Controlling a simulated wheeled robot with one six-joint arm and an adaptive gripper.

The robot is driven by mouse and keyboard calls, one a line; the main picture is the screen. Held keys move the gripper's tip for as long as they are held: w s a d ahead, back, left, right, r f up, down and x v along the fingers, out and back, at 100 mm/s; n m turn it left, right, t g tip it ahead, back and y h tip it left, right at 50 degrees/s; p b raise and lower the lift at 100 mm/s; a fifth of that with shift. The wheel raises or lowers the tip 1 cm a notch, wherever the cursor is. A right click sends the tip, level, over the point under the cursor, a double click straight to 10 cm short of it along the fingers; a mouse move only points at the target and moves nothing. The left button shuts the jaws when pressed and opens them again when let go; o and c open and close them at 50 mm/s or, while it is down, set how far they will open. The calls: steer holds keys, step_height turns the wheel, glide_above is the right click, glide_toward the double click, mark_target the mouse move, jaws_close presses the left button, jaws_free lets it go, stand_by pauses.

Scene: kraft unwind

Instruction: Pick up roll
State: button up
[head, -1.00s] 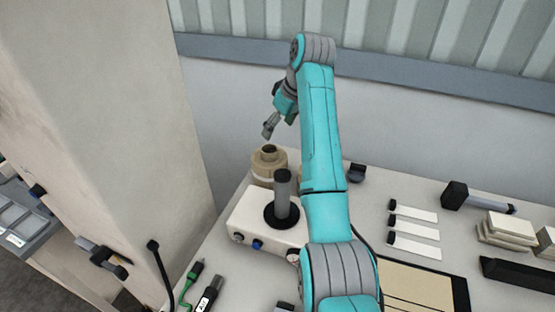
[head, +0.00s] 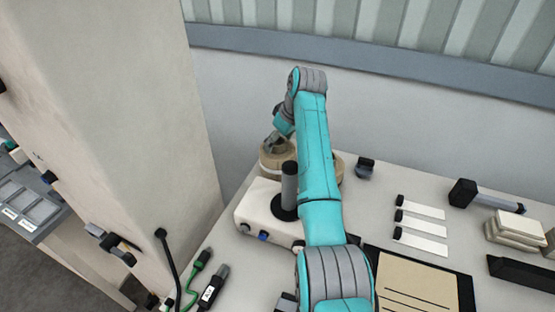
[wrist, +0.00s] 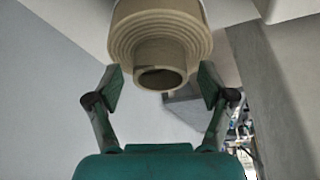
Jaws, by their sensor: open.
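A tan kraft roll (head: 268,166) stands at the back left of the table, behind the white machine. In the wrist view the roll (wrist: 133,38) shows ringed layers and a hollow core tube sticking out toward the camera. My gripper (head: 271,144) is at the top of the roll in the head view. In the wrist view my gripper (wrist: 161,80) is open, with one finger on each side of the core tube. A gap shows between each finger and the tube. My wrist hides part of the roll in the head view.
The white machine (head: 258,207) carries an upright dark spindle (head: 290,183) close to the roll. Another tan round thing (head: 338,167) is partly hidden behind my arm. A pale pillar (head: 150,110) stands left. Black-ended white strips (head: 422,226) lie at right.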

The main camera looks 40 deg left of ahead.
steer(key=c, duration=1.2)
steer(key=shift+c, duration=0.2)
